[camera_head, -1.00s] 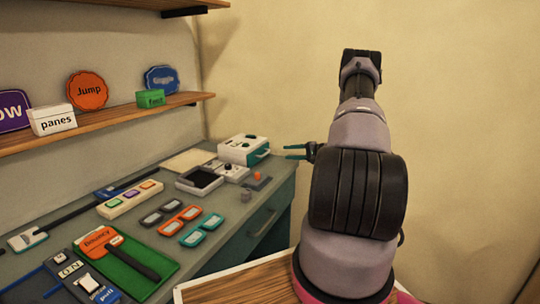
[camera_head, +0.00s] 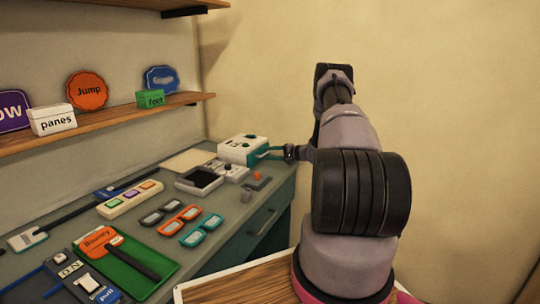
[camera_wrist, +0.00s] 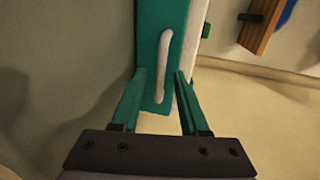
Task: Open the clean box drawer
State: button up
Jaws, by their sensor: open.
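The small white and teal box (camera_head: 238,151) stands at the far right corner of the desk; I cannot read a label on it. In the wrist view, its teal drawer front (camera_wrist: 150,60) has a white bar handle (camera_wrist: 164,62) and looks shut. My gripper (camera_head: 270,151) is at the right side of this box. In the wrist view my gripper (camera_wrist: 160,82) is open, with one teal finger on each side of the handle's lower part. I cannot tell if the fingers touch it.
A desk drawer handle (camera_head: 263,223) is below the box. A shelf (camera_head: 110,122) with signs is on the left wall. Bare wall is to the right.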

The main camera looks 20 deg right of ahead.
grip_shut()
jog(key=shift+d, duration=0.1)
dwell(1.2)
